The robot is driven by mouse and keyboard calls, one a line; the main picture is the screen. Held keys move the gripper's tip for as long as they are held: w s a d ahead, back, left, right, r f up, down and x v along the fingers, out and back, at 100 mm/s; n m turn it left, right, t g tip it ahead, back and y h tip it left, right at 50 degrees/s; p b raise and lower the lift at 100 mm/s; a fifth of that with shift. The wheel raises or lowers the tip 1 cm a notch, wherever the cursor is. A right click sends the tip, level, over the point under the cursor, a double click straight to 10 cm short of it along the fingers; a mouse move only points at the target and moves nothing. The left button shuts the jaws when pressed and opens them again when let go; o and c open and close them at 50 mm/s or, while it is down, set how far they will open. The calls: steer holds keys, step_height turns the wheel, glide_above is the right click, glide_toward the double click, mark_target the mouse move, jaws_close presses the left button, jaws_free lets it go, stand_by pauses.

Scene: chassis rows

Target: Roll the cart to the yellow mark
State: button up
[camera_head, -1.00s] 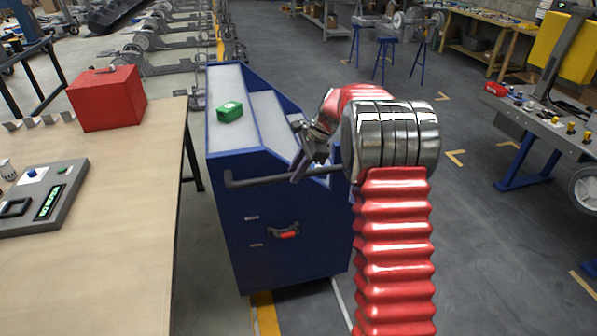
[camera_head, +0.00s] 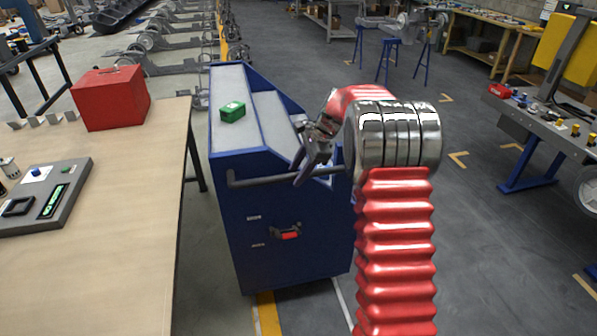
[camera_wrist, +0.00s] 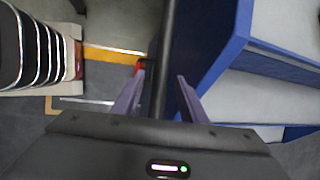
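The blue cart (camera_head: 285,235) stands beside the workbench, with a grey stepped top and a dark handle bar (camera_head: 262,181) across its near side. My gripper (camera_head: 305,165) is at the right part of this bar. In the wrist view the bar (camera_wrist: 162,50) runs between the two purple fingers of my gripper (camera_wrist: 160,80), with a gap on each side, so the gripper is open around it. A yellow floor stripe (camera_head: 267,314) shows at the cart's near base and also in the wrist view (camera_wrist: 112,55). I cannot tell whether it is the mark.
The workbench (camera_head: 120,220) with a red toolbox (camera_head: 111,98) is close on the left. Another bench (camera_head: 540,125) stands at the right. Open grey floor (camera_head: 480,230) lies between the cart and that bench.

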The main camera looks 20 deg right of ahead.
steer(key=v, duration=1.3)
steer(key=shift+d+r, duration=0.2)
steer(key=shift+r, duration=0.1)
steer(key=shift+n, duration=0.3)
